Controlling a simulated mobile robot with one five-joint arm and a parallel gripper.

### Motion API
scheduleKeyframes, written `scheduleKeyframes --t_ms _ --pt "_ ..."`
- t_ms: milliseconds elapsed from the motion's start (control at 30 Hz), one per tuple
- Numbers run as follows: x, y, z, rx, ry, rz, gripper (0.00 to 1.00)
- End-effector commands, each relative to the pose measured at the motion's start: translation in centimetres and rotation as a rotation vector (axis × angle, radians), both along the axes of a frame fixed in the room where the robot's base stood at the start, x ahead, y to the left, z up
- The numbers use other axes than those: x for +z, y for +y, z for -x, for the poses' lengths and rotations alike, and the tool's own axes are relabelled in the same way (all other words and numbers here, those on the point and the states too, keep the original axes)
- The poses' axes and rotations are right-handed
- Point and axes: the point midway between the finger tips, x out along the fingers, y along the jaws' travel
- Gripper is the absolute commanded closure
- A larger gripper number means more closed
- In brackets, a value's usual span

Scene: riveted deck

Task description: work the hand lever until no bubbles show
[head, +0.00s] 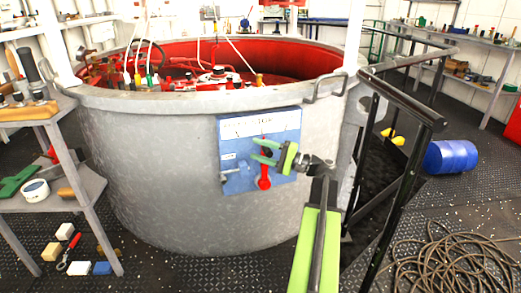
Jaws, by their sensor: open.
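A blue panel (238,181) with a white label strip is fixed to the side of a big grey tank (150,165). A red lever (264,181) with a rounded lower end hangs on the panel and looks like the hand lever. A small grey fitting (224,177) sits to its left. My gripper (259,151), with green fingers, is open in front of the panel, by the lever's upper part. It hides that part, and I cannot tell whether it touches the lever. Bubbles cannot be made out at this size.
A black handrail (402,100) stands close on the right. A coiled hose (455,262) lies on the deck at front right, with a blue drum (451,156) behind it. A grey shelf rack (93,183) stands at left, with loose blocks (79,268) on the floor.

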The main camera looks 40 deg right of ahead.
Motion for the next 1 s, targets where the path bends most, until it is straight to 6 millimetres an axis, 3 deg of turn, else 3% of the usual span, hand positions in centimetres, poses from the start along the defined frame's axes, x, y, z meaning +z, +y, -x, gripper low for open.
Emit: scheduleKeyframes --t_ms 133,500,1000 --pt "-0.02 -0.03 0.04 0.0 0.0 0.0 0.54" --pt "-0.02 -0.07 0.09 0.0 0.0 0.0 1.0" --pt "-0.03 -0.1 0.14 -0.001 0.0 0.0 1.0"
